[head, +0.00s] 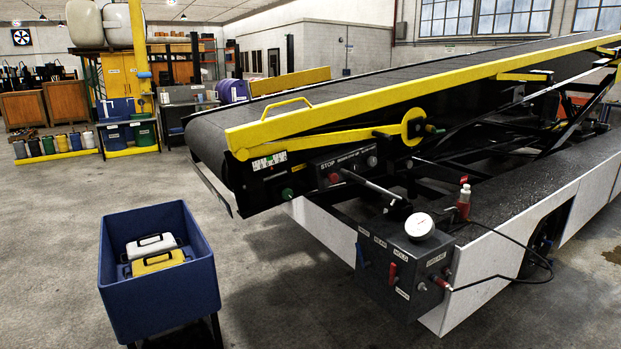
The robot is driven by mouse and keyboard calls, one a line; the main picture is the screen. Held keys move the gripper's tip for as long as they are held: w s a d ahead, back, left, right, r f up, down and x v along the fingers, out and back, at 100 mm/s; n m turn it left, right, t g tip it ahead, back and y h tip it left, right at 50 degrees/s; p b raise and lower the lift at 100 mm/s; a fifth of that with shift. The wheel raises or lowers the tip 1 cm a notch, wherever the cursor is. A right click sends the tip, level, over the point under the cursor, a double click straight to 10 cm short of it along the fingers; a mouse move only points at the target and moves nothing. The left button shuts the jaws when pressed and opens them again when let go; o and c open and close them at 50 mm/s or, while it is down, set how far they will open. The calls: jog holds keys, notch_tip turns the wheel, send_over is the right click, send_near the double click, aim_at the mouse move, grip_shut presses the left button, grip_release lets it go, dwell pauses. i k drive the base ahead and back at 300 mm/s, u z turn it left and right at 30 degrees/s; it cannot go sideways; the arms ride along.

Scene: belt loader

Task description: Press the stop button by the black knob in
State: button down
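A dark control panel (347,166) with a STOP label sits on the near side of the belt loader, under the yellow rail. A red button (334,178) shows just below the STOP label. A pale round knob (372,161) is at the panel's right end. A black-ended lever (374,188) slants down to the right in front of the panel. A green knob (287,193) sits lower left of the panel. I cannot tell which part is the black knob. My gripper is not in view.
A blue bin (160,290) holding a white and a yellow case stands at left. The sloping belt (330,92) runs up to the right. Floor between bin and loader is clear.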

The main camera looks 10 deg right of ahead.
aim_at(332, 177)
jog(key=u, duration=0.55)
jog(key=i, duration=0.95)
jog(key=u, duration=0.4)
